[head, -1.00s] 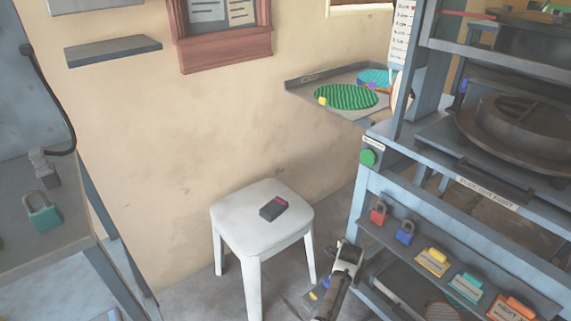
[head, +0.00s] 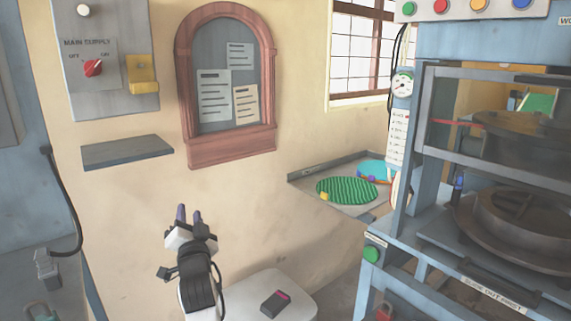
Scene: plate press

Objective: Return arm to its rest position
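My gripper (head: 189,214) is raised in front of the beige wall, left of the middle of the head view. My arm comes up from the bottom edge, left of the white stool (head: 298,292). A dark box with a red strip (head: 275,303) lies on the stool, to the right of the arm and apart from it.
The press (head: 500,215) fills the right side, with a green button (head: 372,254) on its frame. A shelf (head: 330,199) with a green disc (head: 347,190) stands at the wall. A switch panel (head: 90,65) and small ledge (head: 127,152) are at left.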

